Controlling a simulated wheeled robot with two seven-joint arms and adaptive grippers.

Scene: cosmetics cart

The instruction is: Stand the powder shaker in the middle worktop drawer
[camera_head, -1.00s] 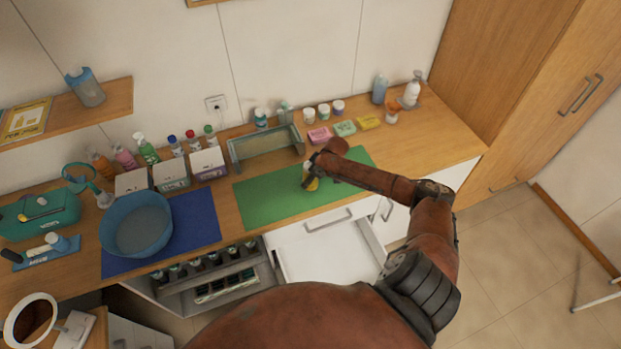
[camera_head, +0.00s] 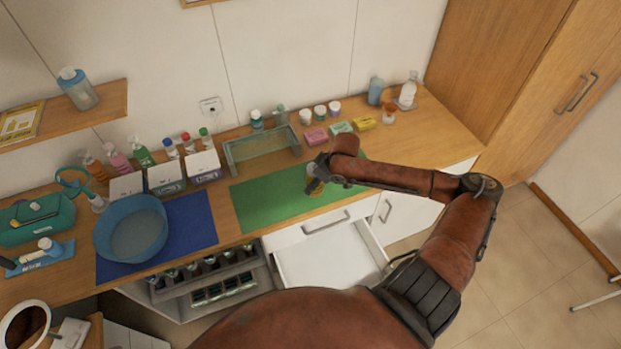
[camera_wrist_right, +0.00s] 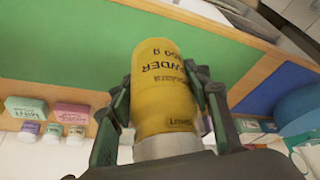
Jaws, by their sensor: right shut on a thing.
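The powder shaker is a yellow cylinder with dark lettering (camera_wrist_right: 165,85). In the right wrist view it fills the middle, between the two fingers of my right gripper (camera_wrist_right: 165,112), which is shut on it. In the head view my right gripper (camera_head: 318,176) holds the shaker (camera_head: 313,187) over the green mat (camera_head: 262,205); whether it touches the mat is hard to tell. The middle worktop drawer (camera_head: 325,262) is pulled out below the worktop's front edge, white and empty where it shows. My left gripper is not in view.
A clear bin (camera_head: 262,148) and several bottles, jars and soap boxes stand along the wall. A blue basin (camera_head: 131,228) sits on a blue mat (camera_head: 205,232) at left. Another open drawer with several bottles (camera_head: 215,280) is left of the white one.

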